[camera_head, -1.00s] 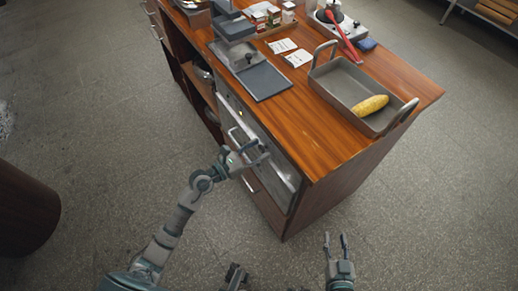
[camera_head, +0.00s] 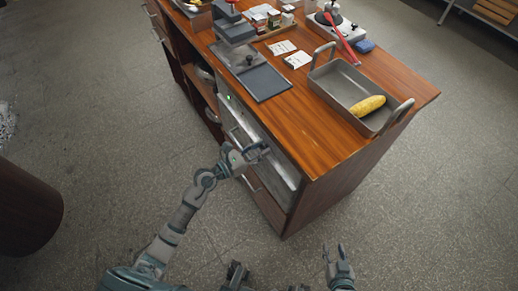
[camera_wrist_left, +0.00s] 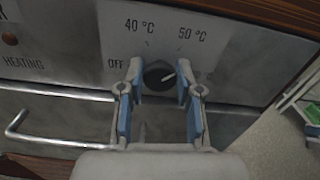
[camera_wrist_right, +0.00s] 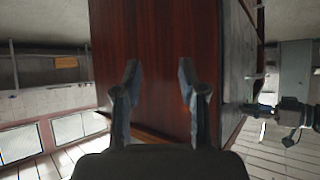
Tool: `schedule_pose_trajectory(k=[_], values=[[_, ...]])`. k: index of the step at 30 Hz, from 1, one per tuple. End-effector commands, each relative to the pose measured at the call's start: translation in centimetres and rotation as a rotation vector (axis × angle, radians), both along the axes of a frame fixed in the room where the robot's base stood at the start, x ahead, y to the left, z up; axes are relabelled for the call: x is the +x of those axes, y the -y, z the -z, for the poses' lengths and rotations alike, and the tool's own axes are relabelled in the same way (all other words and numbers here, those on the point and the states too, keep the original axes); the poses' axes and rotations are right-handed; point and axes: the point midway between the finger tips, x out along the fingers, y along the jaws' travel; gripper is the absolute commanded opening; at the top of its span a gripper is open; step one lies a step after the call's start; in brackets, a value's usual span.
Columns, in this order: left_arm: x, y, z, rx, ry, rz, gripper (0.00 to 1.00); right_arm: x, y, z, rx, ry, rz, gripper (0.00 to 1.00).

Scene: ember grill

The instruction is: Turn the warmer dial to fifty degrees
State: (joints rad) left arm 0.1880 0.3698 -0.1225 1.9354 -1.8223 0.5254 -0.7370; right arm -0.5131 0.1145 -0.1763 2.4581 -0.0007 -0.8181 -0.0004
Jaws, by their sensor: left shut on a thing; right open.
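The warmer dial (camera_wrist_left: 154,79) is a dark round knob on the metal front panel, in the left wrist view. Its pale pointer mark aims right and slightly up. Labels read OFF at its left, 40 °C at upper left and 50 °C at upper right. My left gripper (camera_wrist_left: 158,68) is shut on the dial, one finger on each side. In the head view, my left gripper (camera_head: 254,152) is at the counter's front, where the dial is too small to see. My right gripper (camera_head: 334,250) is open and empty, low in front of the counter; its fingers also show in the right wrist view (camera_wrist_right: 158,72).
A warmer drawer handle (camera_wrist_left: 22,122) sticks out below the panel. A HEATING lamp (camera_wrist_left: 9,38) is left of the dial. On the wooden counter (camera_head: 305,130) stands a grey pan (camera_head: 340,90) with a corn cob (camera_head: 367,106).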

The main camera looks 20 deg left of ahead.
Motion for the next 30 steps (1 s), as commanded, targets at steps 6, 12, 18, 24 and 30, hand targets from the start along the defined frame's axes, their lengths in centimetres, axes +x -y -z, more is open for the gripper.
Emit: schedule_pose_trajectory(k=[6,12,18,24,30], values=[[0.1,-0.2,-0.7,-0.102,-0.074,-0.004,0.0,-4.8,2.0,2.1,-0.078,-0.305,0.014,0.41],[0.2,-0.3,-0.6,-0.196,-0.147,-0.006,0.0,-10.1,3.8,3.3,-0.14,-0.572,0.029,0.41],[0.2,-0.3,-0.3,-0.248,-0.19,-0.006,0.0,-13.1,4.7,3.7,-0.171,-0.716,0.037,0.41],[0.2,-0.3,-0.1,-0.255,-0.194,-0.006,0.0,-13.6,4.8,3.8,-0.175,-0.737,0.038,0.41],[0.3,-0.3,-0.1,-0.254,-0.193,-0.007,0.47,-13.5,4.8,3.8,-0.175,-0.736,0.038,0.41]])
